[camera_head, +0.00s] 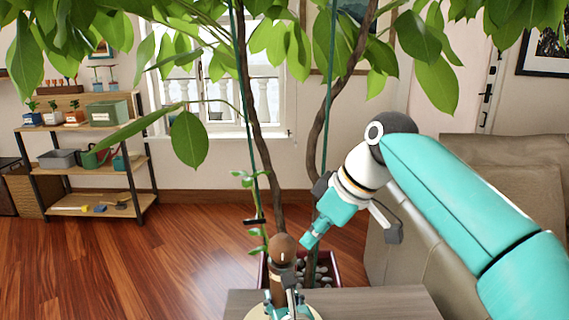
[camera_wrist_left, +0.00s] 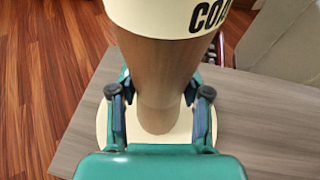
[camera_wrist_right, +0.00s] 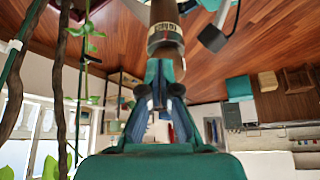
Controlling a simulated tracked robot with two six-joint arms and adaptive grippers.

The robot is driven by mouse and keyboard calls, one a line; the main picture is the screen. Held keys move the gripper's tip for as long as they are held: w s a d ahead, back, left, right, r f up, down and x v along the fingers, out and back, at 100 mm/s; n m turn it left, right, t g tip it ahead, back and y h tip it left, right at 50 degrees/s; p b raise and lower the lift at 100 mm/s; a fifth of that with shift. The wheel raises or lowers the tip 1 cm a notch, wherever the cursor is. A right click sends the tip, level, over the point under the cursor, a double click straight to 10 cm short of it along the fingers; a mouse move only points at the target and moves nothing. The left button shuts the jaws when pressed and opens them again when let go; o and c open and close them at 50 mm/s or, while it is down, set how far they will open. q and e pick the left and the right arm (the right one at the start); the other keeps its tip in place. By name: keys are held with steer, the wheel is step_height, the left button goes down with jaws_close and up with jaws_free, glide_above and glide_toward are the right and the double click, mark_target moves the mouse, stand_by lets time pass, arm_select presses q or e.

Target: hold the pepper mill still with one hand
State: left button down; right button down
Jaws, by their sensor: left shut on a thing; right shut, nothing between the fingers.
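The pepper mill (camera_head: 282,248) has a brown rounded top and stands upright on a pale round base plate (camera_head: 312,314) at the lower middle of the head view. In the left wrist view, the mill (camera_wrist_left: 160,62) shows a brown wooden body and a cream band with partly cut-off lettering. My left gripper (camera_wrist_left: 158,95) has one finger on each side of its lower body and is shut on it. My right gripper (camera_head: 308,241) is shut and empty, apart from the mill, up and to its right. In the right wrist view, the mill (camera_wrist_right: 166,38) shows beyond the closed fingertips.
The grey tabletop (camera_head: 390,303) is bare to the right of the mill. A tall leafy plant with twisted trunks (camera_head: 318,130) rises from a planter (camera_head: 330,268) behind it. A beige sofa (camera_head: 500,185) stands at right, and a shelf (camera_head: 85,160) with pots at left.

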arm_select(q)
steer(key=shift+f, duration=0.3)
stand_by(0.5)
steer(key=c, duration=0.6)
jaws_free()
steer(key=shift+o, duration=0.8)
steer(key=shift+r, duration=0.25)
